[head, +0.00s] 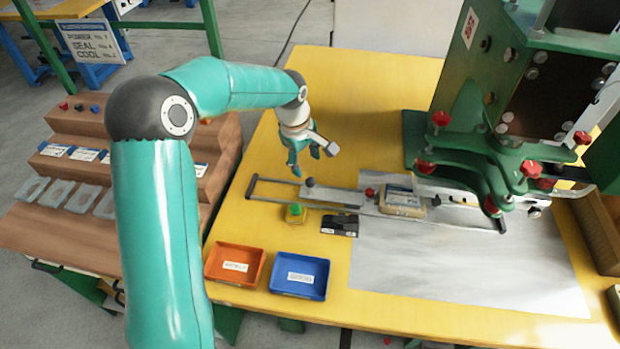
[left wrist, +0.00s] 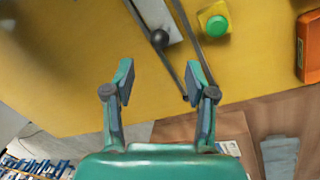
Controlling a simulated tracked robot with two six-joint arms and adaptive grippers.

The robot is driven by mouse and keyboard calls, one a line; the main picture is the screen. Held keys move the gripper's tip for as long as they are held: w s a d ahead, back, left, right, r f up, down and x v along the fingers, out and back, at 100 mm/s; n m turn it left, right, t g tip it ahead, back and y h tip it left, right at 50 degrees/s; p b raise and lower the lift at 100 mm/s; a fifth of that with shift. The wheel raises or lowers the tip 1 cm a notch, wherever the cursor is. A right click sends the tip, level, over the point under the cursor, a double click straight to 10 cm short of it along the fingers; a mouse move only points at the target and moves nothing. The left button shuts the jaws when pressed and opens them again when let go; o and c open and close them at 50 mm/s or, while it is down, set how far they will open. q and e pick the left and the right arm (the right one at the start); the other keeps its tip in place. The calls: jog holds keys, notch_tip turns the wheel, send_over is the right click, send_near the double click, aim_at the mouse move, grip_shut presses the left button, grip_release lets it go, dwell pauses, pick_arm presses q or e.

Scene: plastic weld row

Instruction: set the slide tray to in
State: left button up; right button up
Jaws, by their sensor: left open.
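The slide tray (head: 345,196) is a grey plate on dark rails on the yellow bench. Its round dark knob (head: 310,182) is at its left end, and a beige-framed part (head: 402,202) sits toward the right on it. The rails run right toward the green press (head: 480,140). In the left wrist view the knob (left wrist: 160,38) and the tray's end (left wrist: 150,15) show beyond the fingers. My left gripper (head: 314,164) is open and empty, above the bench near the knob and apart from it. My right gripper is not in view.
A green button on a yellow box (head: 295,213) and a black block (head: 340,225) stand in front of the rail. An orange tray (head: 234,264) and a blue tray (head: 299,276) lie at the front left. A wooden stepped rack (head: 75,150) stands left. The bench behind the rail is clear.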

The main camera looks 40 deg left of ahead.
aim_at(310, 179)
pick_arm(q)
jog(key=f, duration=0.3)
jog(key=w+f, duration=0.1)
jog(key=f, duration=0.5)
jog(key=shift+w+p, duration=0.35)
jog(key=shift+r, duration=0.1)
grip_shut()
